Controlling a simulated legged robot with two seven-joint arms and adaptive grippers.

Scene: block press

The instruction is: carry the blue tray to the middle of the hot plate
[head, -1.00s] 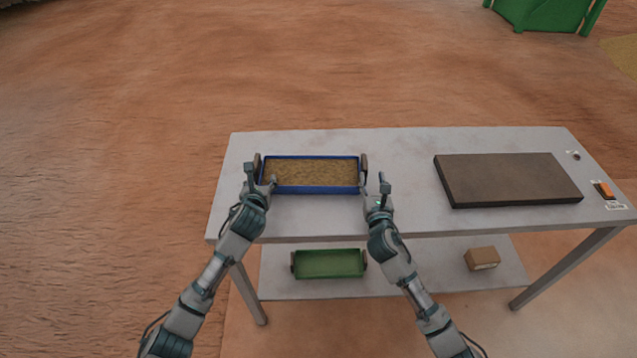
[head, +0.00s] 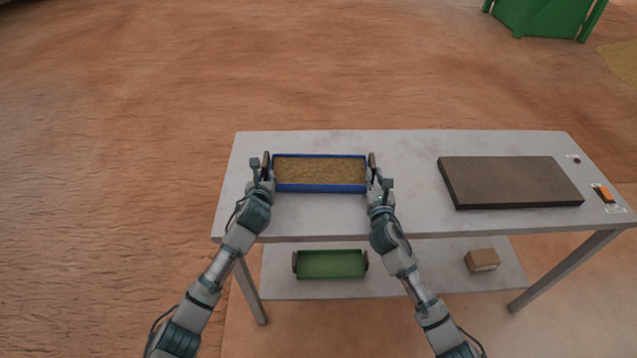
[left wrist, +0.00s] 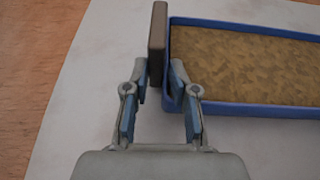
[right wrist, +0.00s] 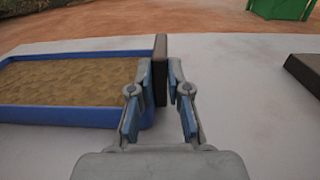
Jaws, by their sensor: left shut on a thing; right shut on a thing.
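The blue tray (head: 320,187), filled with a tan grainy material, sits at the left part of the table. It also shows in the left wrist view (left wrist: 240,109) and the right wrist view (right wrist: 60,115). My left gripper (head: 262,172) is shut on the tray's left handle (left wrist: 158,45). My right gripper (head: 378,175) is shut on the tray's right handle (right wrist: 160,70). Whether the tray touches the table is hard to tell. The hot plate (head: 510,180), a dark flat slab, lies to the right on the same table, apart from the tray.
The grey table (head: 410,215) has clear room between tray and hot plate. An orange switch (head: 603,194) and a small knob (head: 574,160) are at its right end. A green tray (head: 330,264) and a cardboard box (head: 482,260) are on the lower shelf.

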